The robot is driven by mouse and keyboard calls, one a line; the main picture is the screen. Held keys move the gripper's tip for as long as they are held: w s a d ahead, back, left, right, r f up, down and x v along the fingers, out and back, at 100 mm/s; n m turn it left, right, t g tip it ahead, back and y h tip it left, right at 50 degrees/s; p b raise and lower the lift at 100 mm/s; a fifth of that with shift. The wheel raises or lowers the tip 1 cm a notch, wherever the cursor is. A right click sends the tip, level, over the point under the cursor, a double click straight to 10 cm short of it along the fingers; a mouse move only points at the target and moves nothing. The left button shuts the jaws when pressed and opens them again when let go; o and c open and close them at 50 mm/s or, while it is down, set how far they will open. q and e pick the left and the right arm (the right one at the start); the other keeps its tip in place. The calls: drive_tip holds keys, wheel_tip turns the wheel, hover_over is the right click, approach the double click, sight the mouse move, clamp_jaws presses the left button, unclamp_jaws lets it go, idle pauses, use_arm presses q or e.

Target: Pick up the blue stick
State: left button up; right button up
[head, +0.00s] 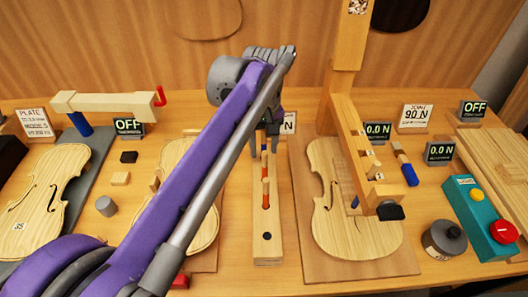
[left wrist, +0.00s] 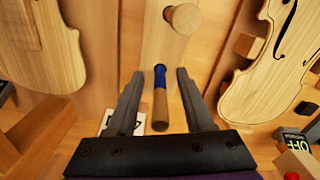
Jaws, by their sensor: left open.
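The blue stick (left wrist: 160,77) shows in the left wrist view as a slim wooden peg with a blue band, at the wooden block (head: 267,240). My left gripper (left wrist: 160,72) is open, with one finger on each side of the stick, and does not appear closed on it. In the head view my left gripper (head: 265,140) hangs over the far part of the block and largely hides this stick. A red-banded stick (head: 265,192) stands in the block nearer the camera. My right gripper is in neither view.
A round wooden peg top (left wrist: 182,18) shows beyond the blue stick. A violin plate under a wooden stand (head: 345,200) is right of the block. Another blue-ended stick (head: 408,170) lies farther right. A teal button box (head: 480,215) is at the right.

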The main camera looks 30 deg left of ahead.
use_arm(q)
clamp_jaws()
drive_tip(key=shift+r, duration=0.1)
idle(0.3)
wheel_tip(320, 180, up, 10)
drive_tip(key=p, duration=0.2)
drive_tip(key=shift+r+p, duration=0.15)
drive_tip(key=shift+p, duration=0.2)
wheel_tip(320, 180, up, 7)
drive_tip(key=p, duration=0.6)
drive_tip(key=shift+f, duration=0.2)
